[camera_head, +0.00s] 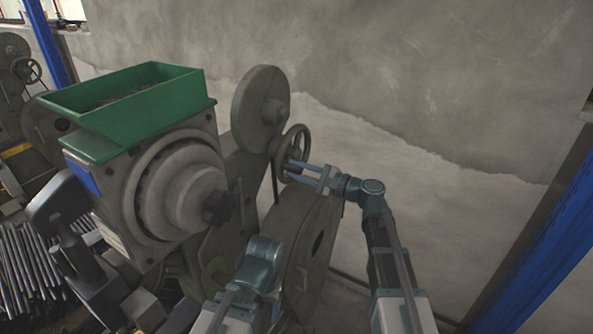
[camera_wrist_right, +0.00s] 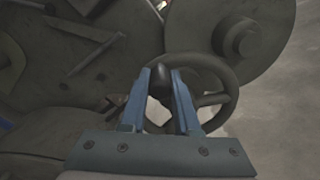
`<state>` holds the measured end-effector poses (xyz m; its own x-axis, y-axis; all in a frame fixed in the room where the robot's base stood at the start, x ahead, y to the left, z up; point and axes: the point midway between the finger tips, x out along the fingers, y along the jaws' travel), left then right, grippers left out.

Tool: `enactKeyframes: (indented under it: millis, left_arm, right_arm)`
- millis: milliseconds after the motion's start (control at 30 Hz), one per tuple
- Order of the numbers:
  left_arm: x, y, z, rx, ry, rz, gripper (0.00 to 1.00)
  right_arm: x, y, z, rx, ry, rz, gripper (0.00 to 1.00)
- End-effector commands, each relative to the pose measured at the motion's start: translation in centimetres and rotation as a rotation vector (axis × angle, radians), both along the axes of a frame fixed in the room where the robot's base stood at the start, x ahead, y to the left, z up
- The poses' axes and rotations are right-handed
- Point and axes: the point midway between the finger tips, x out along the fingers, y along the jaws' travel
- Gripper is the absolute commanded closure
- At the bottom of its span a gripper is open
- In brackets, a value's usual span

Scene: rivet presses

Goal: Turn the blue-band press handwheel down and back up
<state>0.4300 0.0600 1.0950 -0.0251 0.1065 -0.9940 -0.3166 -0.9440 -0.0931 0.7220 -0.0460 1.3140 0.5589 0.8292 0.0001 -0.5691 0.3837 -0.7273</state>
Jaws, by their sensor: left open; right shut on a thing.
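The press (camera_head: 120,195) fills the left of the head view, with a blue band (camera_head: 82,176) on its side below a green tray. Its dark spoked handwheel (camera_head: 302,136) stands at the right end of the machine. My right gripper (camera_head: 290,172) reaches the handwheel from the right. In the right wrist view, its two blue fingers (camera_wrist_right: 160,88) are shut on the dark handwheel knob (camera_wrist_right: 165,84), with the wheel rim (camera_wrist_right: 235,85) around and behind them. My left gripper (camera_head: 262,268) is low in front of the press; its fingers are hard to make out, and it is apart from the handwheel.
A round disc (camera_head: 258,105) stands behind the handwheel and a large flywheel (camera_head: 305,250) below it. Metal rods (camera_head: 35,265) lie at lower left. Another machine (camera_head: 18,60) stands at far left. Blue posts (camera_head: 545,250) flank the grey wall. Open floor lies at right.

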Motion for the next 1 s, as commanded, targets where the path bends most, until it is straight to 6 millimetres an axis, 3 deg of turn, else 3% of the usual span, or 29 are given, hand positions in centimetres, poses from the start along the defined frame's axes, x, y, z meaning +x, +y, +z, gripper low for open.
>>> enactKeyframes:
  millis: [33, 400, 1000]
  left_arm:
    - [0.0, 0.0, 0.9, 0.0, 0.0, 0.001, 0.25]
    - [0.0, 0.0, 3.3, -0.001, 0.001, 0.003, 0.25]
    - [0.0, 0.0, 4.8, -0.001, 0.001, 0.0, 0.25]
  right_arm:
    - [0.2, -0.1, 0.9, 0.027, 0.037, -0.003, 1.0]
    - [1.1, -0.7, 3.3, 0.209, 0.304, -0.001, 1.0]
    - [2.1, -1.5, 4.8, 0.348, 0.515, -0.002, 1.0]
